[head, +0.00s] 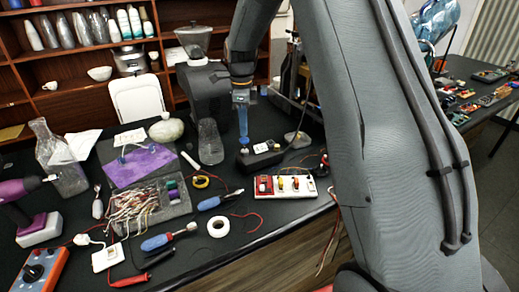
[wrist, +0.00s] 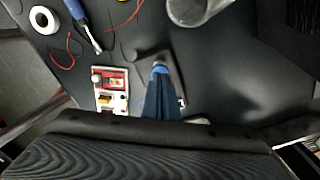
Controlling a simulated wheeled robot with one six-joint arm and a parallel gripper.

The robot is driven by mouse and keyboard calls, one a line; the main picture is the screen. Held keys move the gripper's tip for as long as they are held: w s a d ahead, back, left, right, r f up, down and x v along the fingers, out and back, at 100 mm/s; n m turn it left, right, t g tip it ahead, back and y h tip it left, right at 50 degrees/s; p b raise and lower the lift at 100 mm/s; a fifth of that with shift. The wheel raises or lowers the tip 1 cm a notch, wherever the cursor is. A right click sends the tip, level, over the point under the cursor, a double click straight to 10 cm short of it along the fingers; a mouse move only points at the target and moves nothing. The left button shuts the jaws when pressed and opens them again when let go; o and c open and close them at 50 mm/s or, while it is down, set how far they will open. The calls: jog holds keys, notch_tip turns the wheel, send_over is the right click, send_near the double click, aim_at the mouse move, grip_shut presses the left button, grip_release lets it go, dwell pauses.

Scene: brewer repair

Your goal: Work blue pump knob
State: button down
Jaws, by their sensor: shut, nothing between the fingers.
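My gripper (head: 243,141) points straight down with its long blue fingers shut and empty. Its tips are just above the left end of a black box (head: 264,158) on the dark bench. A small blue knob (head: 244,151) shows right under the fingertips there. In the wrist view the fingers (wrist: 160,78) end at a lighter blue round spot (wrist: 160,67), which looks like the knob. I cannot tell whether the tips touch it. The fingers and wrist cover much of the box in the wrist view.
A white switch board (head: 286,187) with red and yellow parts lies in front of the box. A glass (head: 210,143) stands left, near a dark brewer (head: 203,95). Blue-handled tools (head: 219,199), a white tape roll (head: 218,226) and wires lie on the bench (head: 215,262).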

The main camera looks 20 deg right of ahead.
aim_at(244, 138)
jog(key=shift+f, duration=0.15)
jog(key=shift+f+b, duration=0.9)
jog(key=shift+f, duration=1.25)
jog(key=shift+r+p, duration=1.25)
jog(key=shift+r, duration=1.05)
jog(key=shift+f, duration=0.2)
jog(key=shift+r+p, duration=0.25)
jog(key=shift+p, duration=0.05)
jog(key=shift+s+f, duration=0.1)
dwell(0.3)
